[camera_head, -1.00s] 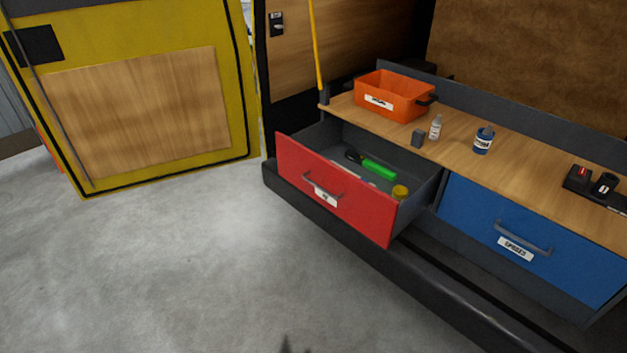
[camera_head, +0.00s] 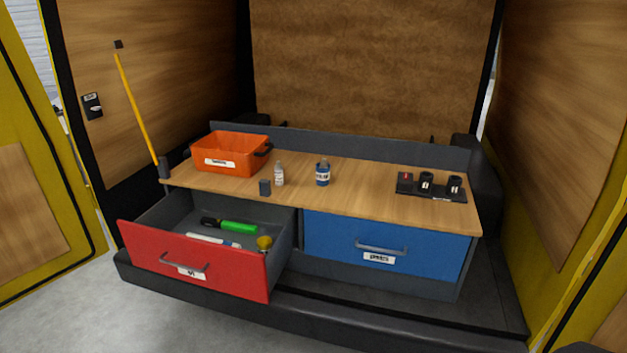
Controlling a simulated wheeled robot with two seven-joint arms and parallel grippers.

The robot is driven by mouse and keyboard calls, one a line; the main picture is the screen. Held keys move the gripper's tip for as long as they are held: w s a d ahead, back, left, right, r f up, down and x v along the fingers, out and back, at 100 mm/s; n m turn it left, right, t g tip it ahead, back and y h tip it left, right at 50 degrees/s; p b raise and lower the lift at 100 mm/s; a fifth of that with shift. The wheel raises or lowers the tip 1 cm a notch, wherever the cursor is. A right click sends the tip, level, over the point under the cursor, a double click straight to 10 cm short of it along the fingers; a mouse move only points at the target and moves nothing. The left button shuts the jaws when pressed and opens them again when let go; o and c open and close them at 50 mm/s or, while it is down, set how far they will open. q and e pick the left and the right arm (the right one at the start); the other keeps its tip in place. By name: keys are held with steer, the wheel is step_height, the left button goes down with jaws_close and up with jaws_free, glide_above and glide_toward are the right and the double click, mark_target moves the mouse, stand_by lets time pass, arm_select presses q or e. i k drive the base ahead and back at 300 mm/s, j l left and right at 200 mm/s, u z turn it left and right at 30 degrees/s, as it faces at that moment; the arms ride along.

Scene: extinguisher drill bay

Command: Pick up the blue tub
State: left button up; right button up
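The blue tub (camera_head: 322,174) is a small round container with a pale label. It stands upright on the wooden worktop (camera_head: 370,190), near the middle, right of a small clear bottle. Nothing touches it and its front is in plain sight. Neither of my grippers shows in the head view.
A black holder (camera_head: 432,190) is at right. The red drawer (camera_head: 190,262) juts out open; the blue drawer (camera_head: 385,250) is shut. Grey floor is at lower left.

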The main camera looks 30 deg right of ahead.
mark_target(323, 175)
steer(key=i+l+z, duration=0.1)
steer(key=z, duration=1.25)
